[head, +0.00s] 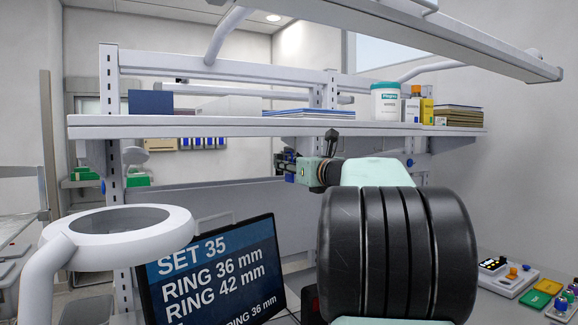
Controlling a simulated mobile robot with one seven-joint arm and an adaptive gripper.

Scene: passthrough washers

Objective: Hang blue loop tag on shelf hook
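My gripper (287,164) is far from the camera, just below the front edge of the shelf (230,131), at the end of my arm, and is seen small and partly from behind. Dark and bluish parts show at its tip; I cannot tell whether they are fingers or a held tag. A small blue item (409,163) hangs or sits under the shelf to the right of my arm; it may be a loop tag, but its shape is too small to tell. No shelf hook can be made out clearly. My arm hides much of the area below the shelf.
On the shelf stand a white tub (385,102), a yellow bottle (426,107) and stacked books (459,115). A ring lamp (118,222) and a monitor (212,275) stand at the lower left. A control box (504,276) and coloured parts lie at the lower right.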

